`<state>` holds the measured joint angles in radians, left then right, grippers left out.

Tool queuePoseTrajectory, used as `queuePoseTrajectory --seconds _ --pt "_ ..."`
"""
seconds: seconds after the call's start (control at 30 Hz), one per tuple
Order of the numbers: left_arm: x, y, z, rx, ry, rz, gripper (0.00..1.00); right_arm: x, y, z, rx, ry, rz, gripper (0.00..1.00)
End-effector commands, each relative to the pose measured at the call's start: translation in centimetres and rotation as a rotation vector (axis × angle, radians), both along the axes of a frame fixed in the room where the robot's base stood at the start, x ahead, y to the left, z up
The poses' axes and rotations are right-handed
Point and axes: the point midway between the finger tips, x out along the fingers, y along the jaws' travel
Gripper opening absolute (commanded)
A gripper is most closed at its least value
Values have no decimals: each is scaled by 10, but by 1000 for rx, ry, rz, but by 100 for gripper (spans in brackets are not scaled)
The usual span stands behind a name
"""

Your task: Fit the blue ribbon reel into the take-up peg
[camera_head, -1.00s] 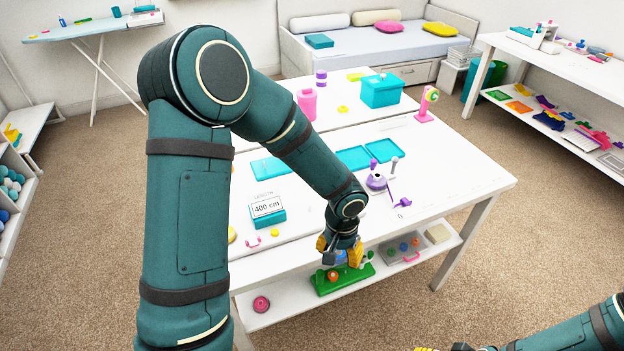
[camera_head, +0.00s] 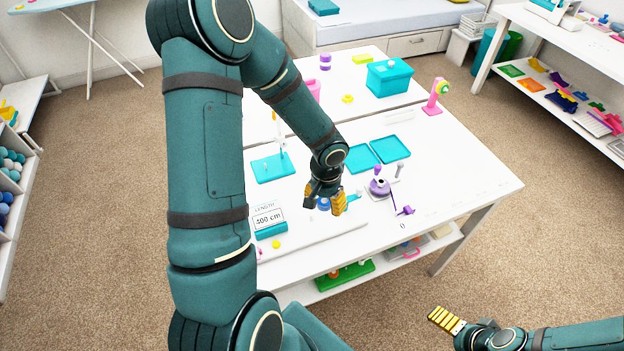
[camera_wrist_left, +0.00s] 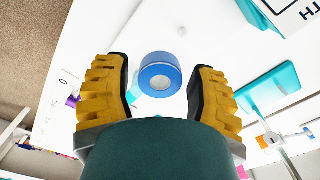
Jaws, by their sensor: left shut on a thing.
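My left gripper (camera_head: 325,203) is shut on the blue ribbon reel (camera_head: 323,204) and holds it over the white table's front part. In the left wrist view the reel (camera_wrist_left: 160,75), blue with a white centre, shows between the yellow finger pads, which partly hide it in the head view. A purple stand (camera_head: 380,187) with a purple knob and a grey post beside it is to the right of the gripper. I cannot tell which post is the take-up peg. My right gripper (camera_head: 447,320) is low at right, away from the table.
A "400 cm" length sign (camera_head: 267,219) stands at the table's front left. Two teal trays (camera_head: 390,148) lie behind the gripper. A green holder (camera_head: 345,276) is on the shelf below. The table's front right is mostly clear.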

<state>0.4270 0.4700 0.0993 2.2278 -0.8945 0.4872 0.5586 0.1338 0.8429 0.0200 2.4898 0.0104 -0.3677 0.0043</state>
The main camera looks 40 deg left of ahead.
Motion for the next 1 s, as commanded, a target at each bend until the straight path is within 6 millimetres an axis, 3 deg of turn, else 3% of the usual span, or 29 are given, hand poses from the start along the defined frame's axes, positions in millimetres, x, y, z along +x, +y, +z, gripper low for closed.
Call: queuePoseTrajectory --seconds 0.03,0.23,0.77,1.0 --pt "-5 11 10 1 1 12 47 1 -1 13 0 -3 -3 96" --pt "-14 30 15 4 -1 22 47 4 -1 22 -2 -8 -9 96" --pt "-15 30 13 4 -2 18 47 4 -1 16 -2 -9 -8 96" --pt "-15 30 -2 3 0 18 47 2 0 0 -3 -3 -5 96"
